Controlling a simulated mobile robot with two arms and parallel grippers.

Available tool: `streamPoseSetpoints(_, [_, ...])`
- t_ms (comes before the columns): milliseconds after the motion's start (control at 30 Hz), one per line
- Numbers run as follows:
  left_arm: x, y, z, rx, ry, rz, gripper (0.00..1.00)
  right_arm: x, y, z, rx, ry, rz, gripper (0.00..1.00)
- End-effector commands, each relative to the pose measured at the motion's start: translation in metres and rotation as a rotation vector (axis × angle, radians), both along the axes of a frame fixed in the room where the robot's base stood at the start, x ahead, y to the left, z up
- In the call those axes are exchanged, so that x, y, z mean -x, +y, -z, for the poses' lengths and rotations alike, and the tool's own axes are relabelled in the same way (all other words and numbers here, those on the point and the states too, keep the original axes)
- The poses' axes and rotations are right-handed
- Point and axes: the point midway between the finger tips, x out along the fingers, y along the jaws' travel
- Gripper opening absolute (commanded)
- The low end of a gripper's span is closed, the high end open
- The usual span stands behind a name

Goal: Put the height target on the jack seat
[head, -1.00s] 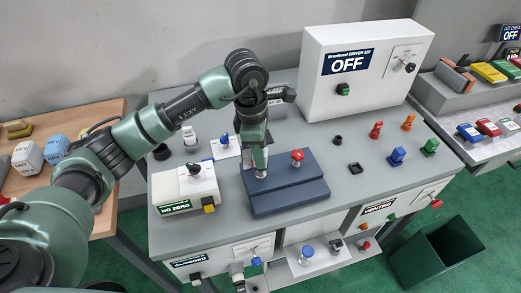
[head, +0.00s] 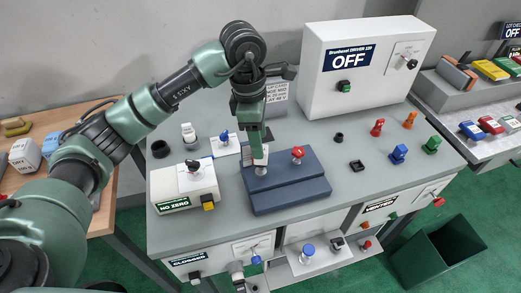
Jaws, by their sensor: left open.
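A dark blue stepped block (head: 290,194) lies on the grey bench. A small silver piece (head: 261,171) stands on its upper step at the left, and a red-topped knob (head: 298,152) stands on it at the right. I cannot tell for sure which piece is the height target or which is the jack seat. My left gripper (head: 261,157) points down directly above the silver piece, its jaws open. It partly hides the piece's top, and I cannot tell whether it touches it. My right gripper is not in view.
A white box marked OFF (head: 358,70) stands behind. A white NO ZERO unit (head: 183,184) is left of the block. Red, orange, blue and green pieces stand at the right, such as a blue one (head: 398,154).

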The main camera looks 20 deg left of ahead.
Motion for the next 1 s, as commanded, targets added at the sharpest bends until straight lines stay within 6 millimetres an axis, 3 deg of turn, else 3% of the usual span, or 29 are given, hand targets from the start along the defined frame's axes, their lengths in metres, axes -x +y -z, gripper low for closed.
streamPoseSetpoints(200, [0.000,0.005,-0.046,0.001,-0.005,0.000,0.52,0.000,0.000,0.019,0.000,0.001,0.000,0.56])
streamPoseSetpoints(400, [0.001,0.009,-0.074,-0.001,-0.003,-0.001,0.52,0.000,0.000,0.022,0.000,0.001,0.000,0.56])
streamPoseSetpoints(1000, [0.002,0.009,-0.081,0.000,0.001,0.000,0.52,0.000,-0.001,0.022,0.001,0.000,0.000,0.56])
